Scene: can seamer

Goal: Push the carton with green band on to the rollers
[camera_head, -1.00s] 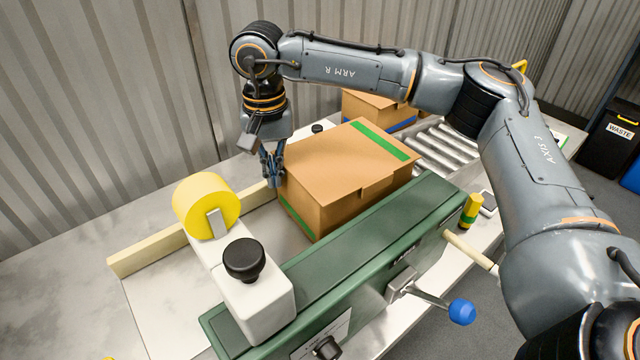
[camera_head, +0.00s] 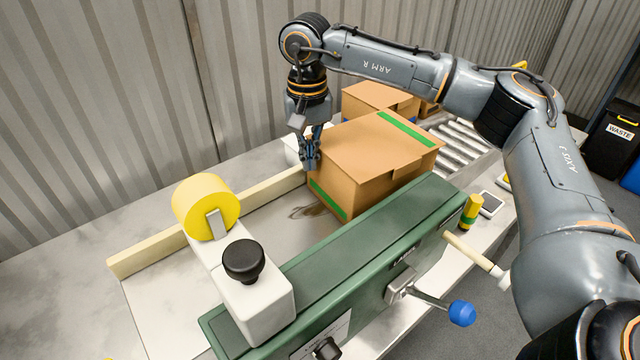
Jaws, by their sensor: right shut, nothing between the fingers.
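The carton with the green band (camera_head: 365,155) is a brown box with green strips on its top and its near left side. It stands on the pale bed between the wooden fence and the green rail, with its far right end at the rollers (camera_head: 462,148). My right gripper (camera_head: 311,166) is shut and empty, fingers pointing down, at the carton's left end face. It appears to touch that face, though the exact contact is hard to tell. My left gripper is not in view.
A second carton with a blue band (camera_head: 372,99) stands behind, near the rollers. The green rail (camera_head: 340,245) runs along the front, with a blue-knobbed lever (camera_head: 461,313). A yellow tape roll (camera_head: 206,206) is at left. The wooden fence (camera_head: 265,193) borders the back.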

